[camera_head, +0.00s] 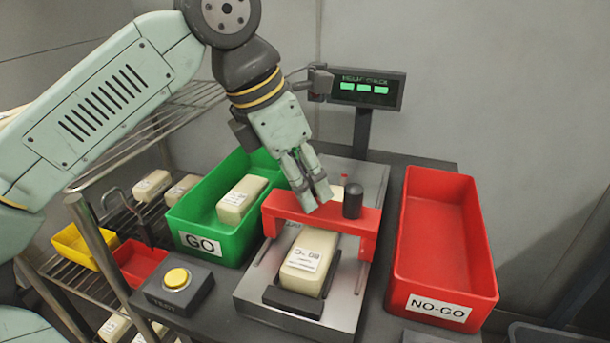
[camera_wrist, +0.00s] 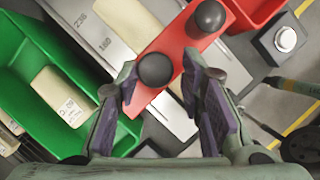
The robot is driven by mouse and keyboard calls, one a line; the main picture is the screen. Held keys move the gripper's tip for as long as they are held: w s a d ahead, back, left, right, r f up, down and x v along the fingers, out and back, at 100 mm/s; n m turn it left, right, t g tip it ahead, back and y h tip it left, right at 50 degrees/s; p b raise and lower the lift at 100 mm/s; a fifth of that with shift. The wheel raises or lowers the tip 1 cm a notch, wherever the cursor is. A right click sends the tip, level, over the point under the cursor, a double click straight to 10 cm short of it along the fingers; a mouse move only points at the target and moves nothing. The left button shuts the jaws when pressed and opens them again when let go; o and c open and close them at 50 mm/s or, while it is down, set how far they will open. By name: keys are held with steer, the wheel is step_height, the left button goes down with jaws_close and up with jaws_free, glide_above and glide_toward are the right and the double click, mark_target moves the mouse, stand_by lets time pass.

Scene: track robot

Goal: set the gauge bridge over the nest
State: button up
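The red gauge bridge (camera_head: 330,215) stands across the metal plate (camera_head: 258,290), its legs on either side. A cream block (camera_head: 310,262) with a label lies in the dark nest (camera_head: 293,303), partly under or in front of the bridge's bar. The bridge has two dark round knobs; one (camera_head: 353,201) shows clearly in the head view. My gripper (camera_head: 316,200) is over the bridge's bar, pointing down. In the wrist view its fingers are apart, with a dark knob (camera_wrist: 155,69) between them and a gap beside it. Finger contact with the knob cannot be told.
A green GO bin (camera_head: 205,240) holding a cream block stands left, and a red NO-GO bin (camera_head: 440,250) stands right. A display (camera_head: 367,89) with three green marks stands behind. Wire shelving is at far left.

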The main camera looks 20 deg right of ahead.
steer(key=shift+o, duration=1.3)
steer(key=shift+w+r, duration=0.1)
steer(key=shift+r, duration=0.05)
steer(key=v, duration=1.1)
steer(key=shift+a+r, duration=0.2)
steer(key=shift+r, duration=0.15)
